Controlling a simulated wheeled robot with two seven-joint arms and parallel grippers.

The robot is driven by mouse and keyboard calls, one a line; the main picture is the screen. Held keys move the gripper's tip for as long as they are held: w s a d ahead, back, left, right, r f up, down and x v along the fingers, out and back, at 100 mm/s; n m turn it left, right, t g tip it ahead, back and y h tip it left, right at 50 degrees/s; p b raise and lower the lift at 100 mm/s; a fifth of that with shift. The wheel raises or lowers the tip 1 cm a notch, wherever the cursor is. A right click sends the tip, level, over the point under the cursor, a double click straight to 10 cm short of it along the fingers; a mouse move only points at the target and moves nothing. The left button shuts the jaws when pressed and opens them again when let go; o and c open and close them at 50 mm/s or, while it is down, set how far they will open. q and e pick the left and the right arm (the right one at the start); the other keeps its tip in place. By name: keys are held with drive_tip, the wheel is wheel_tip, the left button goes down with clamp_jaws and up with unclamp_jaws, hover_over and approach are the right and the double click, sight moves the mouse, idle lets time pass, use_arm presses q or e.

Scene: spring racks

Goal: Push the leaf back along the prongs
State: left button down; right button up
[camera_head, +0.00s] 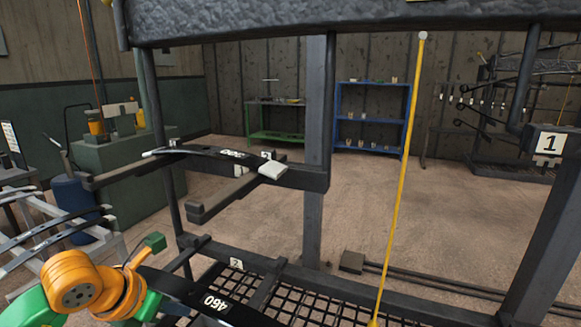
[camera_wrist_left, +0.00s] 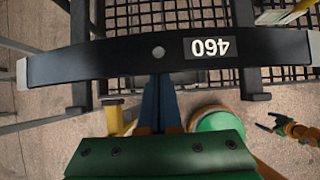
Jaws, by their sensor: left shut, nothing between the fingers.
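The leaf, a dark, slightly curved bar with a white 460 label, lies across the lower rack prongs in the head view (camera_head: 190,291). It spans the left wrist view (camera_wrist_left: 110,57), with a small round mark near its middle and light ends. My left gripper (camera_wrist_left: 161,82) is shut and empty, its fingertips at the leaf's near edge by that mark; whether they touch is unclear. In the head view its fingers are hidden behind my orange and green arm. My right gripper (camera_wrist_left: 266,121) shows small at the right of the left wrist view, its fingers apart and empty.
Another dark leaf (camera_head: 210,152) rests on the upper prongs (camera_head: 120,175). A yellow pole (camera_head: 401,180) slants in front of the rack. More leaves (camera_head: 50,227) lie on a stand at the left.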

sight(188, 294)
use_arm(q)
drive_tip(key=shift+w+d+r+p, duration=0.1)
drive_tip(key=shift+w+d+p, duration=0.25)
drive_tip(key=shift+w, duration=0.45)
drive_tip(key=shift+w+d+p, duration=0.3)
drive_tip(key=shift+w, duration=0.45)
drive_tip(key=shift+w+d+p, duration=0.85)
drive_tip(key=shift+w+d, duration=0.25)
drive_tip(key=shift+w, duration=1.55)
drive_tip(key=s, duration=0.1)
drive_tip(key=s+a+b, duration=0.1)
drive_tip(key=s, duration=0.1)
drive_tip(key=s+a+b, duration=0.1)
drive_tip(key=s, duration=0.1)
drive_tip(key=shift+s+a, duration=0.1)
drive_tip(key=shift+s, duration=0.25)
